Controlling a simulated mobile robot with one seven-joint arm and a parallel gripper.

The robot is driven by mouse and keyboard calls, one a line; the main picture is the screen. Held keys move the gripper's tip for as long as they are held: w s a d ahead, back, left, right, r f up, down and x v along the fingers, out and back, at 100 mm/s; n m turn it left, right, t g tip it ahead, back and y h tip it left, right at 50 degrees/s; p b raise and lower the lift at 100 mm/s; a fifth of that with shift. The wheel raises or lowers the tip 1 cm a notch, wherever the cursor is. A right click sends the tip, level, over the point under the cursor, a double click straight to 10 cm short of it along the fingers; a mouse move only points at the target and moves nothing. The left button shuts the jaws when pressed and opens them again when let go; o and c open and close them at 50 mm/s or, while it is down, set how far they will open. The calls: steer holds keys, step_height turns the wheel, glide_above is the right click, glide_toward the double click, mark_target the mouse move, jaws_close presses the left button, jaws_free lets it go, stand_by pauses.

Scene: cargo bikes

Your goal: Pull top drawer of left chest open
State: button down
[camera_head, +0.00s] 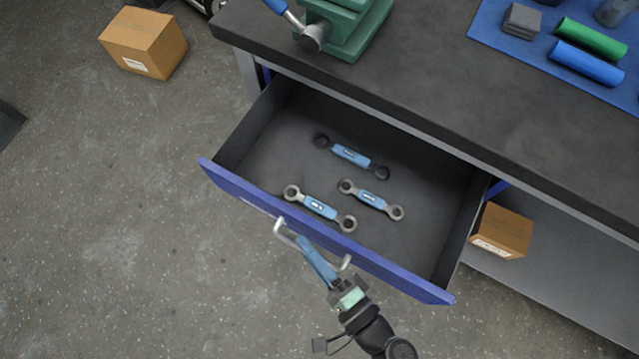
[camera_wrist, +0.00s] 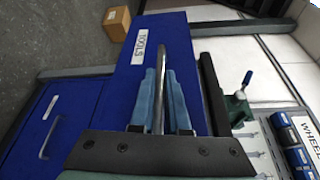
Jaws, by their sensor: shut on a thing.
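The top drawer (camera_head: 330,235) stands well out from under the bench, its blue front facing the lower left in the head view. Its front (camera_wrist: 150,55) carries a white label in the wrist view. A silver bar handle (camera_head: 281,229) is fixed to that front. My gripper (camera_head: 303,243) is shut on the handle. In the wrist view the handle bar (camera_wrist: 159,85) runs between my two blue fingers. Several parts of the bar are hidden by the fingers in the head view.
Three blue-and-grey wrenches (camera_head: 320,207) lie in the drawer. The dark benchtop (camera_head: 420,75) holds a green vise (camera_head: 345,25) and a blue mat (camera_head: 490,35) with tools. Cardboard boxes stand on the floor (camera_head: 145,42) and lower shelf (camera_head: 502,230).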

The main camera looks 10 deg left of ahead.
steer(key=shift+s+a, duration=0.2)
steer(key=shift+s, duration=0.45)
steer(key=c, duration=0.9)
jaws_free()
steer(key=v, duration=1.3)
